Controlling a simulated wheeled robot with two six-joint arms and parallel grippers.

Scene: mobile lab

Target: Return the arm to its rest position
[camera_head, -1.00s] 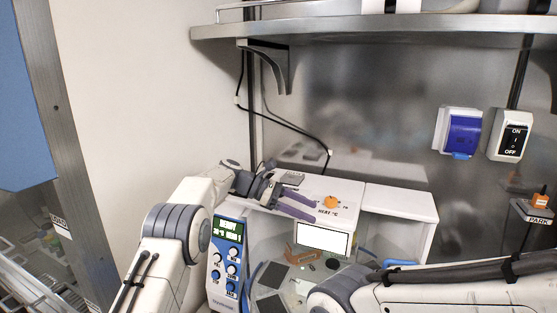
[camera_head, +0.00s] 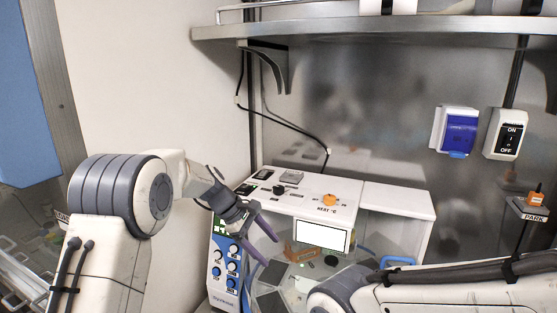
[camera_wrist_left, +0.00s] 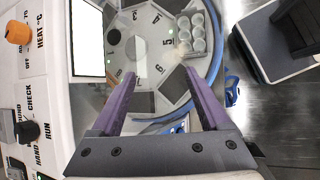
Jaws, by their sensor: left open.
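My left arm comes in from the left in the head view. Its gripper (camera_head: 262,242), with purple fingers, is open and empty in front of the white machine (camera_head: 390,196) with the orange heat knob (camera_head: 329,200). In the left wrist view the open fingers (camera_wrist_left: 164,95) stand apart over a round numbered plate (camera_wrist_left: 160,45), with nothing between them. My right arm crosses the lower right of the head view; its gripper is out of the picture.
A blue control unit (camera_head: 226,268) with knobs stands close to the left gripper. A lit white screen (camera_head: 322,236) is on the machine front. A steel shelf (camera_head: 390,28) hangs above. A wall switch (camera_head: 508,135) and a blue-covered box (camera_head: 458,133) are at the right.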

